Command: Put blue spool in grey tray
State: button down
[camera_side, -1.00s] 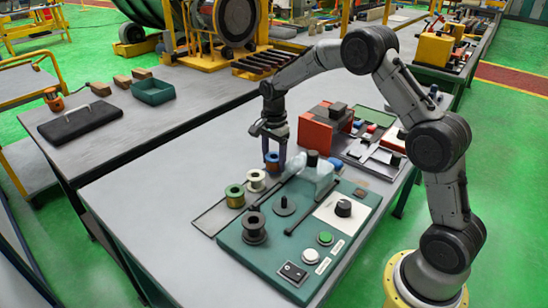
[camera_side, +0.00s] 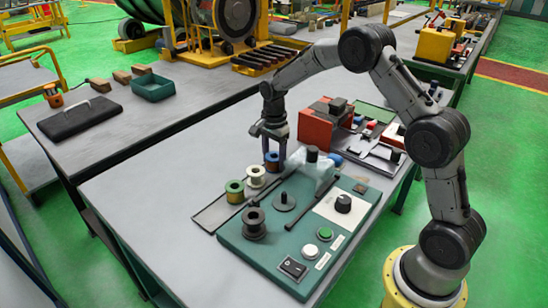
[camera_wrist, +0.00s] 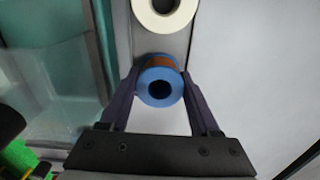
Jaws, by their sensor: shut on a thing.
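The blue spool (camera_side: 272,161) stands at the far end of a row of spools, with copper-coloured winding. It also shows in the wrist view (camera_wrist: 160,87), seen from above between the two fingers. My gripper (camera_side: 273,158) is shut on it, one finger on each side. A long, narrow grey tray (camera_side: 211,215) lies along the left edge of the green panel, its near end bare. In the wrist view a grey strip runs under the white spool (camera_wrist: 166,14) towards the blue one. I cannot tell whether the blue spool touches the surface below.
A white spool (camera_side: 256,177) and a green-yellow spool (camera_side: 235,192) stand close by. The green panel (camera_side: 270,240) carries a dark spool (camera_side: 254,222), a peg and knobs. A clear bottle-like block (camera_side: 316,170) and red box (camera_side: 316,128) are to the right.

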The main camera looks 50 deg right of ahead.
dwell(0.3)
jog(key=shift+c, duration=0.2)
grip_release()
jog(key=shift+o, duration=0.2)
notch_tip(320, 180, up, 7)
dwell(0.9)
